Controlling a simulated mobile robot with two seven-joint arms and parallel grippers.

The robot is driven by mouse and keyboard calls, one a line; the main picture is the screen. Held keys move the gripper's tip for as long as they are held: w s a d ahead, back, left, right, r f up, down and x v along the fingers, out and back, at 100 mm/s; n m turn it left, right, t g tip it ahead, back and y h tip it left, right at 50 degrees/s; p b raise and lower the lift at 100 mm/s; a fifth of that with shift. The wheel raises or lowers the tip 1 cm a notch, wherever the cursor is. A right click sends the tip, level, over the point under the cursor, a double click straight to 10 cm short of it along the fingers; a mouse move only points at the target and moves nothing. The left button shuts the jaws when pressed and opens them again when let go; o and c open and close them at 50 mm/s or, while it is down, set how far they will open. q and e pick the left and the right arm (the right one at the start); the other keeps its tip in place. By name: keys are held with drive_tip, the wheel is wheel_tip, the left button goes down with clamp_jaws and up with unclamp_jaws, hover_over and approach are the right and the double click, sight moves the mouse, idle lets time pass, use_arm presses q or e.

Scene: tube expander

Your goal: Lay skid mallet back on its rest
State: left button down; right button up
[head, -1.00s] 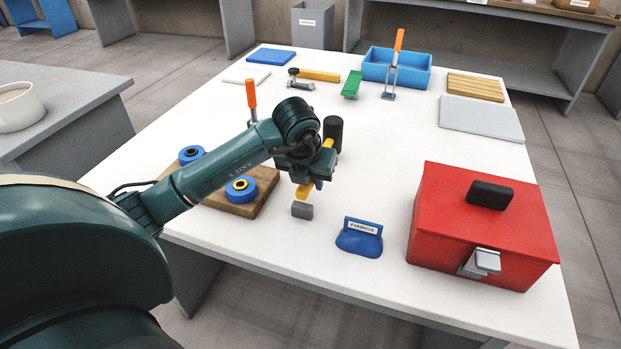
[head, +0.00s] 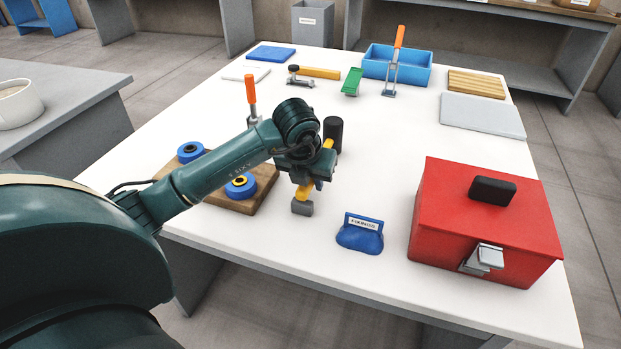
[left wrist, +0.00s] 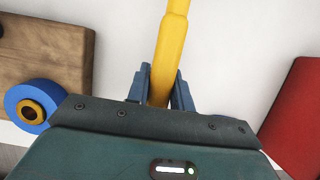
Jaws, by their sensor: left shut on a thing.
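The skid mallet has a yellow handle (head: 306,190) and what looks like its black cylindrical head (head: 333,132) at the far end. My left gripper (head: 315,176) is shut around the handle, between head and near end. The left wrist view shows the yellow handle (left wrist: 170,45) between the two fingers. A small grey block (head: 302,208), probably the rest, stands on the table at the handle's near end. The handle end appears to meet the block's top; contact is not certain. The gripper hides the middle of the handle. My right gripper is not in view.
A wooden board (head: 246,202) with blue rings lies left of the gripper. A blue bin (head: 410,70) and several tools are farther back. The white table's middle right is clear.

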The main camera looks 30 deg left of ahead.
use_arm(q)
drive_tip(key=shift+f+b, duration=0.25)
drive_tip(key=shift+b, duration=0.05)
idle(0.4)
drive_tip(key=c, duration=1.1)
unclamp_jaws()
drive_tip(key=shift+c, duration=0.2)
drive_tip(key=shift+f, duration=0.2)
drive_tip(key=p+v, duration=0.3)
drive_tip(key=v, duration=0.1)
drive_tip(key=shift+r, duration=0.3)
drive_tip(key=shift+p+v, duration=1.35)
drive_tip(key=shift+v, duration=0.5)
drive_tip(key=shift+s, duration=0.1)
drive_tip(key=shift+f, duration=0.1)
